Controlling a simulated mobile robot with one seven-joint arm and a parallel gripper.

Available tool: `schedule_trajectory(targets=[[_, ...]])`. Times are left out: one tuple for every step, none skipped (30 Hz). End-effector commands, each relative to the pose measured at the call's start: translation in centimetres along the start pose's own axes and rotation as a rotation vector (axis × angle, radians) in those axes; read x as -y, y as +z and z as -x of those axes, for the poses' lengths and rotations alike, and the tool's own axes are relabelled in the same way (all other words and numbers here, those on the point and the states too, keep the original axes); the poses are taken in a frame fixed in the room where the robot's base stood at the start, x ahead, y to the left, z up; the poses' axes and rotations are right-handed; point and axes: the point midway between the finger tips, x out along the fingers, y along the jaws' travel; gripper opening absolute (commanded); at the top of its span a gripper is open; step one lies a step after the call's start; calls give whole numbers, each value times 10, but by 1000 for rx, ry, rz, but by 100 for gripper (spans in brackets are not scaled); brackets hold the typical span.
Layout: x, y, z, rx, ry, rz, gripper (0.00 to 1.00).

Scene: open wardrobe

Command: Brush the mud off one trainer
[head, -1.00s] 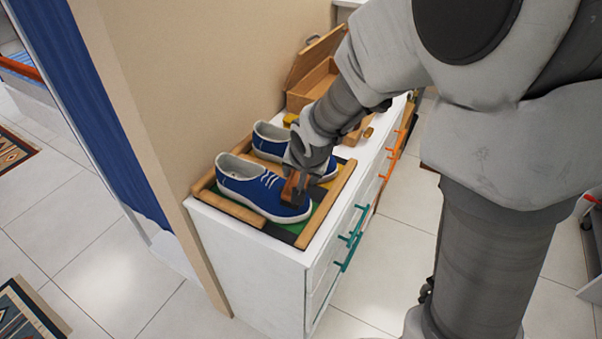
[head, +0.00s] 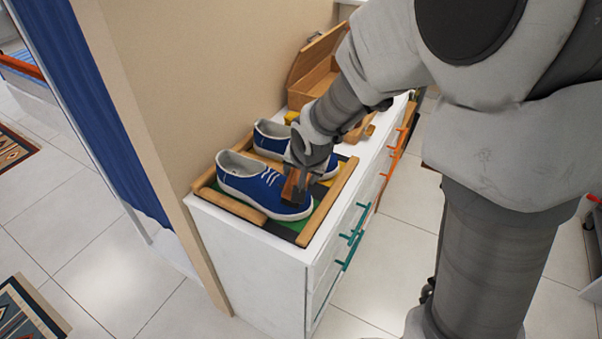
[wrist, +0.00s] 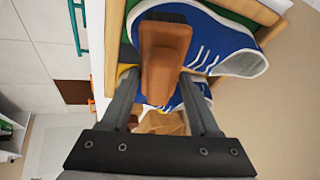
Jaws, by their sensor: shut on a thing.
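Two blue trainers with white soles and laces stand side by side in a wood-edged tray (head: 331,204) on the white cabinet. The near trainer (head: 240,176) has its toe toward the cabinet's drawer side; the far trainer (head: 270,138) is partly hidden by my arm. My gripper (head: 299,180) is shut on a brown wooden brush (wrist: 163,58) over the toe of the near trainer. In the wrist view the brush covers part of that trainer (wrist: 215,45). I see no mud on the visible parts.
An open wooden box (head: 318,72) stands behind the tray against the beige wall, with small wooden pieces near it. Teal handles (head: 355,238) and orange handles (head: 398,142) stick out from the cabinet front. Tiled floor lies in front of the cabinet.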

Motion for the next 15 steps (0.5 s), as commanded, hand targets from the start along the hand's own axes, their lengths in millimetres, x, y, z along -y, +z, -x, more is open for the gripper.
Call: schedule_trajectory(targets=[[0, 0, -2, -1, -1, 0, 17], [0, 0, -2, -1, -1, 0, 17], [0, 1, -2, -1, -1, 0, 17], [0, 1, -3, -1, -1, 0, 17], [0, 1, -3, -1, -1, 0, 17], [0, 1, -4, -1, -1, 0, 17], [0, 2, -4, -1, -1, 0, 17], [0, 2, -5, -1, -1, 0, 17], [0, 2, -5, -1, -1, 0, 17], [0, 2, -6, -1, -1, 0, 17], [0, 2, -6, -1, -1, 0, 17], [0, 3, -7, -1, -1, 0, 17], [0, 3, -7, -1, -1, 0, 17], [0, 3, -8, -1, -1, 0, 17], [0, 3, -8, -1, -1, 0, 17]])
